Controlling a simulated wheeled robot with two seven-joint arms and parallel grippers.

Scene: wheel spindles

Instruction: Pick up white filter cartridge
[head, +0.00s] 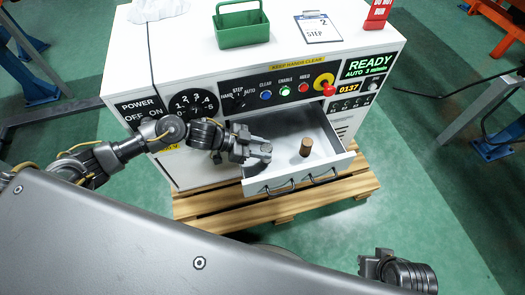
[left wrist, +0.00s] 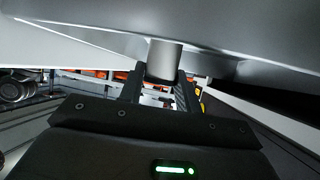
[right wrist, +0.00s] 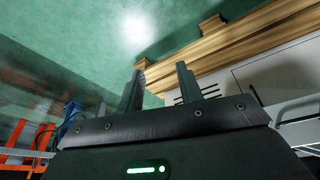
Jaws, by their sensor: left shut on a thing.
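The white filter cartridge appears to be the pale, greyish cylinder (left wrist: 163,58) between my left fingers in the left wrist view. My left gripper (left wrist: 160,88) is shut on it. In the head view my left gripper (head: 262,155) is over the left part of the open drawer (head: 330,168), and it hides the cylinder there. I cannot tell whether the cylinder touches the drawer floor. My right gripper (right wrist: 160,80) is open and empty, away from the drawer; the right arm shows at the lower right in the head view.
A brown cylinder (head: 306,147) stands in the drawer, right of my left gripper. A wooden pallet (head: 355,186) lies beneath. The green floor at right is mostly clear.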

